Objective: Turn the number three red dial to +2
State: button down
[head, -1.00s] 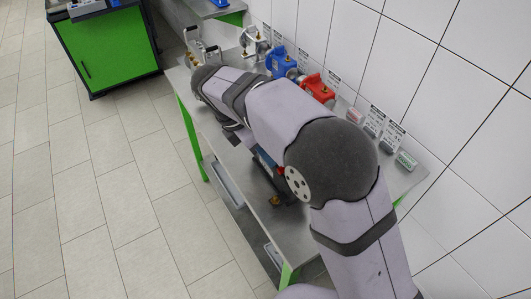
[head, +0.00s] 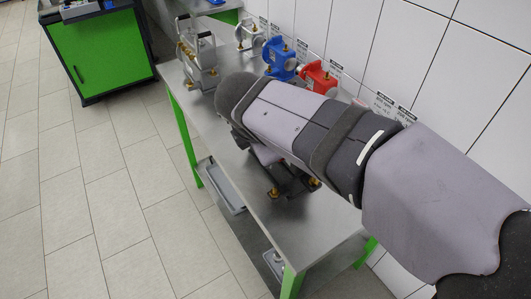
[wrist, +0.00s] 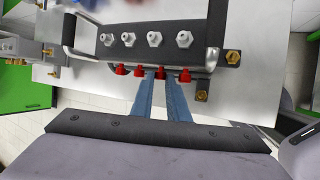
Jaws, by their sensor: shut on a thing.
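In the wrist view, several small red dials sit in a row along the near edge of a dark block (wrist: 90,45) with metal fittings on top. My gripper (wrist: 160,78) has its two blue fingers on either side of one red dial (wrist: 160,73), third from the left in the picture, and is shut on it. Another red dial (wrist: 185,75) is close to the right finger. Two more red dials, one of them here (wrist: 122,70), lie to the left. No numbers or scale marks are readable. In the head view my arm hides the gripper and the dials.
The block stands on a metal table (head: 235,190) with green legs. A red pump (head: 318,75) and a blue pump (head: 280,58) stand along the tiled wall behind my arm. A metal manifold (head: 196,62) stands at the table's far end. The table's front left is clear.

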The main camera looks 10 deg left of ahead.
jog(key=shift+d+f+t+y+b, duration=0.15)
jog(key=shift+t+y+b, duration=0.25)
jog(key=shift+b, duration=0.35)
jog(key=c, duration=2)
grip_release()
jog(key=shift+s, duration=0.1)
jog(key=shift+r+p, duration=0.25)
jog(key=shift+p, duration=0.1)
